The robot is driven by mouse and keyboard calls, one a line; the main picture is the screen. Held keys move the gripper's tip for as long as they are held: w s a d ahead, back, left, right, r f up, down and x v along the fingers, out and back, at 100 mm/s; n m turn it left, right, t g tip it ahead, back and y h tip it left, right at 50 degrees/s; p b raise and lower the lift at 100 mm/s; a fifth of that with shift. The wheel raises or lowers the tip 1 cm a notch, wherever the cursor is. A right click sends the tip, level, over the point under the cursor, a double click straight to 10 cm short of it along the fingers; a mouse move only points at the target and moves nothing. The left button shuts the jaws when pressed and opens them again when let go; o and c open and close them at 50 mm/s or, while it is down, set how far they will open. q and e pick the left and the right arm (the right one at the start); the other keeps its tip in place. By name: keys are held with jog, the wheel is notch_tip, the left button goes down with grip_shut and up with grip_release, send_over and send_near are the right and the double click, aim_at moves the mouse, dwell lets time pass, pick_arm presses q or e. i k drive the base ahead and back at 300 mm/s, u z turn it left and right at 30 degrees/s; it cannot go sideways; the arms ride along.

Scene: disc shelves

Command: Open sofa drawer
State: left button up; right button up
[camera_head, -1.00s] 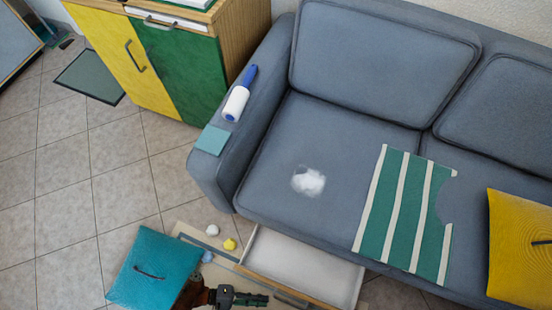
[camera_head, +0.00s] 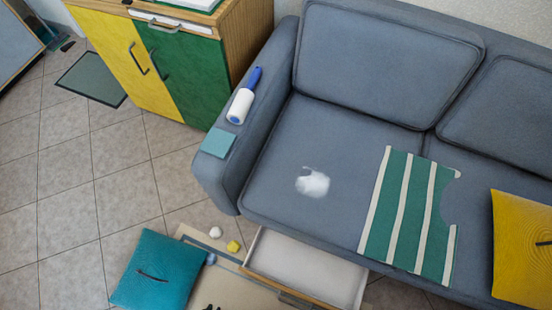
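The sofa drawer (camera_head: 305,266) is a white tray under the grey sofa's (camera_head: 270,170) front edge. It is pulled out toward the bottom of the picture, and its inside looks empty. Its wooden front (camera_head: 262,284) carries a dark handle (camera_head: 295,299) at the bottom edge of the view. A small dark bit at the bottom edge, left of the drawer, may be the tip of my gripper; too little shows to tell its state. No other part of my grippers shows.
A teal cushion (camera_head: 156,270) lies on the floor left of the drawer, with small white (camera_head: 215,232) and yellow (camera_head: 233,246) items near it. A lint roller (camera_head: 241,100) and teal square (camera_head: 218,143) lie on the armrest. A yellow-green cabinet (camera_head: 187,72) stands behind.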

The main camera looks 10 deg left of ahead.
aim_at(316, 277)
jog(key=u, duration=2.9)
jog(key=i, duration=0.5)
jog(key=z, duration=2.95)
